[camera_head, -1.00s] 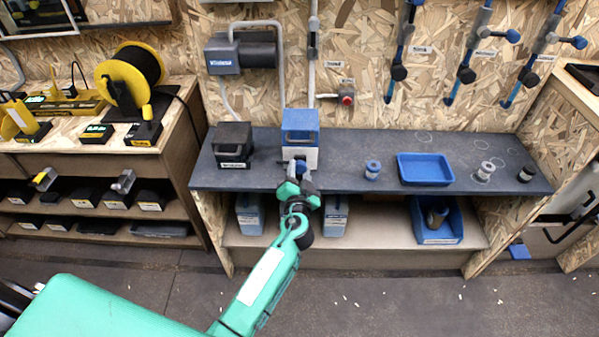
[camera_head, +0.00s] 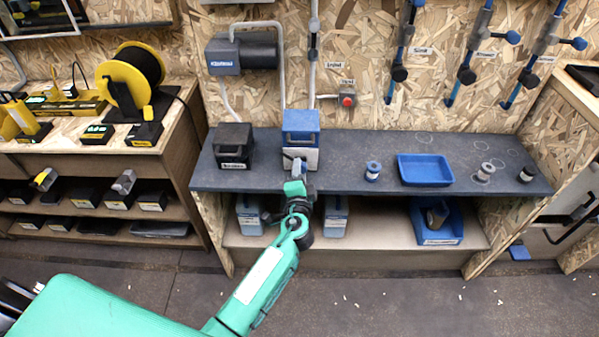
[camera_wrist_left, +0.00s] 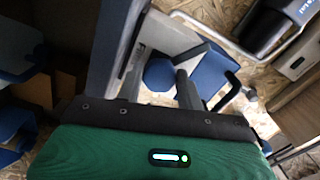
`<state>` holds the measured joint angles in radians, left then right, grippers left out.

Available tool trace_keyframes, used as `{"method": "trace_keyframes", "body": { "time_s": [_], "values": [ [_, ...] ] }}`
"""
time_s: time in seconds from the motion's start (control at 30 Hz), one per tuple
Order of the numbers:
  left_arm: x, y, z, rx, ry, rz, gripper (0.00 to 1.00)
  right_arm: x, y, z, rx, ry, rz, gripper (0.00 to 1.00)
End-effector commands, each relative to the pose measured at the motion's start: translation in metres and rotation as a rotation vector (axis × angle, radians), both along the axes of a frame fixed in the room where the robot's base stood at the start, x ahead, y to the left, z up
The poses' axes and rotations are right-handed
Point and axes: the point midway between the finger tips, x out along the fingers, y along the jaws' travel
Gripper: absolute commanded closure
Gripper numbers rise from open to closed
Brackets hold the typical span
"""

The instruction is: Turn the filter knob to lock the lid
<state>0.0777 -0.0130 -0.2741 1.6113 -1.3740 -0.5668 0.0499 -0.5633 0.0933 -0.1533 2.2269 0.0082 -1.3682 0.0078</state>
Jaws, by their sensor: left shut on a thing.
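My left gripper (camera_head: 298,168) is at the front of the box. In the left wrist view, the blue filter knob (camera_wrist_left: 159,75) sits between the two dark fingers of my left gripper (camera_wrist_left: 159,88), which is shut on it. The pale box front shows behind the knob there. In the head view, my gripper hides most of the knob. My right gripper is not in view.
A black box (camera_head: 233,146) stands close on the left. A blue spool (camera_head: 372,171), a blue tray (camera_head: 425,170) and small spools stand to the right. The shelf below holds boxes and a blue bin (camera_head: 437,222). The bench between box and tray is mostly clear.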

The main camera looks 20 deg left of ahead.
Motion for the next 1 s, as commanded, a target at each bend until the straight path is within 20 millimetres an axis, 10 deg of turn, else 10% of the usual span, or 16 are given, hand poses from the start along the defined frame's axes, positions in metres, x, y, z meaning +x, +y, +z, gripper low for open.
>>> {"method": "trace_keyframes", "body": {
  "time_s": [1.0],
  "values": [
    [0.000,-0.001,0.002,0.828,0.239,-0.003,0.86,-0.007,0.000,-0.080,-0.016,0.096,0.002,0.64]
  ]
}}
